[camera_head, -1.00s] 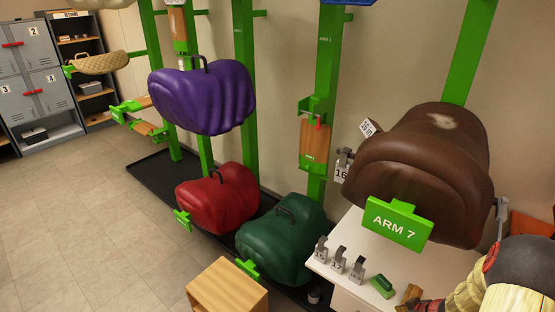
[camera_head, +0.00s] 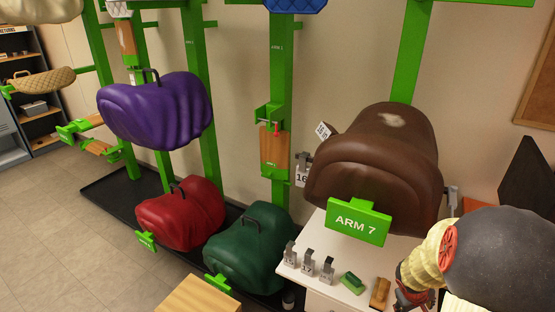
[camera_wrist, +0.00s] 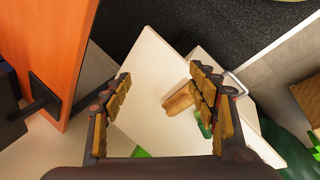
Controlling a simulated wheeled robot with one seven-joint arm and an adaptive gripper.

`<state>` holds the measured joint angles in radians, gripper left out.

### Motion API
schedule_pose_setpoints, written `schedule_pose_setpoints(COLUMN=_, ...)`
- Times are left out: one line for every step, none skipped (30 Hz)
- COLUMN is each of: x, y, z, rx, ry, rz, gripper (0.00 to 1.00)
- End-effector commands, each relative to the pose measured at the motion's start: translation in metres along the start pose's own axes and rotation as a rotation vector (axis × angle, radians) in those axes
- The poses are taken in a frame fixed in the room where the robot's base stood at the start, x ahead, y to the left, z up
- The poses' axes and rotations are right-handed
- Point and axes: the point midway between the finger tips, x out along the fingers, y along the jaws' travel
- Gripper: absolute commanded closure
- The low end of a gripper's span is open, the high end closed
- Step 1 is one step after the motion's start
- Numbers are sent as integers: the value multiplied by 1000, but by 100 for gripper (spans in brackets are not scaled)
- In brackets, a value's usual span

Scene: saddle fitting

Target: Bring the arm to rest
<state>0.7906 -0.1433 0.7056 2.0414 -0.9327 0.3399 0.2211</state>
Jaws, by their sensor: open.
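My gripper (camera_head: 412,297) is low at the right in the head view, beside the white worktop (camera_head: 331,263). The wrist view shows my gripper (camera_wrist: 163,92) open, its two padded fingers well apart with nothing held between them. Beyond the fingers lies the white worktop (camera_wrist: 150,70) with a wooden block (camera_wrist: 180,99) on it, partly behind the right finger. A brown saddle (camera_head: 375,160) sits on the rack arm with the green ARM 7 sign (camera_head: 358,222), above the worktop and left of my arm.
Small grey numbered clips (camera_head: 307,262), a green brush (camera_head: 352,283) and the wooden block (camera_head: 380,292) stand on the worktop. A green saddle (camera_head: 250,255), red saddle (camera_head: 182,215) and purple saddle (camera_head: 155,110) hang on green posts. An orange panel (camera_wrist: 55,45) is close on the left in the wrist view.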

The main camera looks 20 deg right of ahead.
Motion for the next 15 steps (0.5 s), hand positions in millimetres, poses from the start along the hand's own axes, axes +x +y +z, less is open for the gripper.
schedule_pose_setpoints(x=-32, y=-4, z=-1, rx=30, ry=-14, rz=8, gripper=41)
schedule_pose_setpoints(x=-49, y=-9, z=1, rx=50, ry=-27, rz=5, gripper=41)
schedule_pose_setpoints(x=-74, y=-18, z=3, rx=77, ry=-40, rz=-6, gripper=41)
schedule_pose_setpoints(x=-92, y=-26, z=5, rx=96, ry=-46, rz=-19, gripper=41)
schedule_pose_setpoints(x=-111, y=-36, z=7, rx=111, ry=-49, rz=-35, gripper=41)
schedule_pose_setpoints(x=-135, y=-51, z=9, rx=127, ry=-48, rz=-61, gripper=41)
schedule_pose_setpoints(x=-152, y=-62, z=10, rx=139, ry=-44, rz=-84, gripper=41)
schedule_pose_setpoints(x=-169, y=-75, z=12, rx=146, ry=-39, rz=-109, gripper=41)
schedule_pose_setpoints(x=-191, y=-92, z=14, rx=153, ry=-26, rz=-144, gripper=41)
schedule_pose_setpoints(x=-207, y=-104, z=16, rx=155, ry=-13, rz=-171, gripper=41)
schedule_pose_setpoints(x=-224, y=-117, z=18, rx=156, ry=3, rz=-200, gripper=41)
schedule_pose_setpoints(x=-246, y=-134, z=20, rx=155, ry=29, rz=-240, gripper=41)
schedule_pose_setpoints(x=-262, y=-147, z=22, rx=151, ry=52, rz=-270, gripper=41)
schedule_pose_setpoints(x=-278, y=-159, z=24, rx=145, ry=79, rz=-299, gripper=41)
schedule_pose_setpoints(x=-298, y=-173, z=25, rx=137, ry=118, rz=-335, gripper=41)
